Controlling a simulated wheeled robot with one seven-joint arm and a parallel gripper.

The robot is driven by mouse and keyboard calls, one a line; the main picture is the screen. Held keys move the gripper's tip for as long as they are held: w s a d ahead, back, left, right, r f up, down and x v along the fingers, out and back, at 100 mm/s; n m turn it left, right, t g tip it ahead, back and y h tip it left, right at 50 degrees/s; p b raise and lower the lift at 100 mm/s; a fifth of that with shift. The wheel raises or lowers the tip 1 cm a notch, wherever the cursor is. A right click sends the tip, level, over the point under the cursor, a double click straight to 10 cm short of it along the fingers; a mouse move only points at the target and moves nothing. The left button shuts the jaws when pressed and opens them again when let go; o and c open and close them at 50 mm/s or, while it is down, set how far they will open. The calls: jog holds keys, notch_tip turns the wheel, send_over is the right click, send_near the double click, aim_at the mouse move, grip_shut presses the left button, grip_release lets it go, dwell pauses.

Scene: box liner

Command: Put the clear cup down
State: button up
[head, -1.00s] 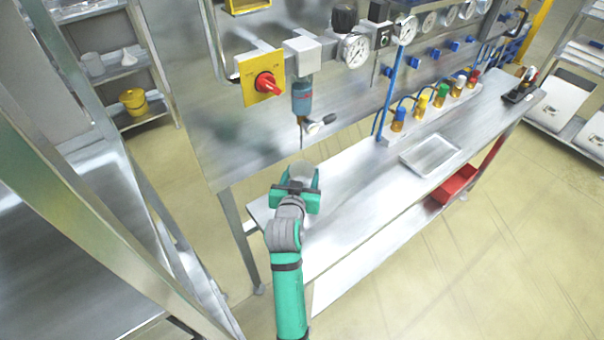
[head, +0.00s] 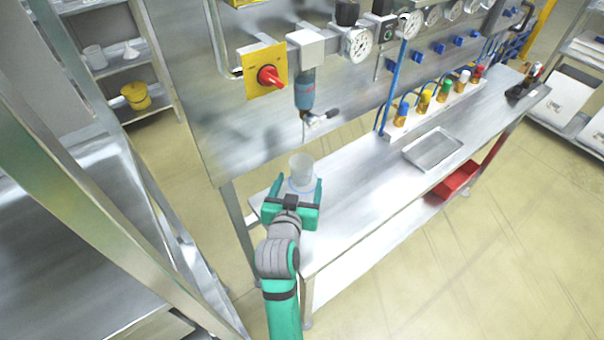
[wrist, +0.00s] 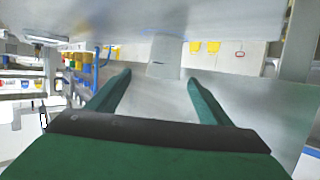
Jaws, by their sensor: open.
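The clear cup (head: 301,170) stands upright on the near left end of the steel bench (head: 346,178), below the tap. My gripper (head: 294,193) is open at the near side of the cup, its green fingers spread apart. Most of the cup shows above and beyond the fingers, and neither finger is seen pressing on it. In the wrist view the open fingertips (wrist: 159,78) have empty space between them. A pale translucent shape, seemingly the cup (wrist: 163,56), is just beyond them.
A blue-bodied tap (head: 305,95) hangs on the panel above the cup. A shallow metal tray (head: 433,148) and a row of coloured valves (head: 442,95) are farther right. Bare bench lies between cup and tray. A metal frame post stands at left.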

jog(key=shift+v, duration=1.85)
